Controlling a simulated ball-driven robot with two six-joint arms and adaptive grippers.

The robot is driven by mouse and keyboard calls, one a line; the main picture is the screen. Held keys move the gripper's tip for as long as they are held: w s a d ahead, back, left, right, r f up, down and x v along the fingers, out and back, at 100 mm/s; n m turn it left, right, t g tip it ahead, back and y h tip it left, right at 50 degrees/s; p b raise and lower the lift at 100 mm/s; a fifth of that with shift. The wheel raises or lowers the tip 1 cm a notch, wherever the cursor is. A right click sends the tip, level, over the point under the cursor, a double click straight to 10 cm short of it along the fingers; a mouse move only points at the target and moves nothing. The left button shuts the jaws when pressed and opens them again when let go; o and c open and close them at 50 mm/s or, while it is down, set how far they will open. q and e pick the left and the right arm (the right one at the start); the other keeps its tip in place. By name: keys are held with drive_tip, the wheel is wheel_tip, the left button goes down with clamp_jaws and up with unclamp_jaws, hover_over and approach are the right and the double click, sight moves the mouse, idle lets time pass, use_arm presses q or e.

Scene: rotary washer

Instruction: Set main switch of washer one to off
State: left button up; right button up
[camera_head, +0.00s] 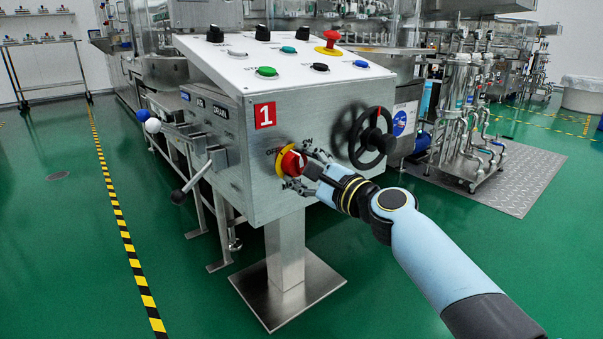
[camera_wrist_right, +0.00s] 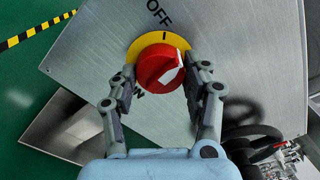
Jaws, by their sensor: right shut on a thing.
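The main switch is a red rotary knob (camera_head: 291,163) on a yellow round plate (camera_head: 281,160), on the front of the grey control box marked with a red "1" label (camera_head: 265,115). My right gripper (camera_head: 309,174) is shut on the knob from the right. In the right wrist view, its two fingers (camera_wrist_right: 164,98) stand on either side of the red knob (camera_wrist_right: 157,65). The word OFF shows above the yellow plate there. A white mark on the knob lies on its right side, away from OFF. My left gripper is not in view.
A black handwheel (camera_head: 372,138) sits just right of the switch, close above my right gripper. Levers with ball ends (camera_head: 152,125) stick out on the box's left side. The sloped panel (camera_head: 285,60) carries several buttons. Green floor is free around the pedestal base (camera_head: 288,292).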

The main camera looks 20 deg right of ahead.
drive_tip(key=n+b, duration=0.1)
drive_tip(key=n, duration=0.3)
drive_tip(key=shift+f+b, duration=0.15)
drive_tip(key=shift+b, duration=0.2)
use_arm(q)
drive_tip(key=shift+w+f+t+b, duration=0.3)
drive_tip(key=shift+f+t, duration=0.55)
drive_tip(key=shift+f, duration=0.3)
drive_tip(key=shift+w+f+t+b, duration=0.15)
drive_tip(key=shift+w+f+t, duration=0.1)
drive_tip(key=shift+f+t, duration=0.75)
use_arm(e)
drive_tip(key=shift+n, duration=1.6)
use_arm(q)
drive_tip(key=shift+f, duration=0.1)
use_arm(e)
drive_tip(key=o, duration=1.2)
drive_tip(key=v, duration=1.2)
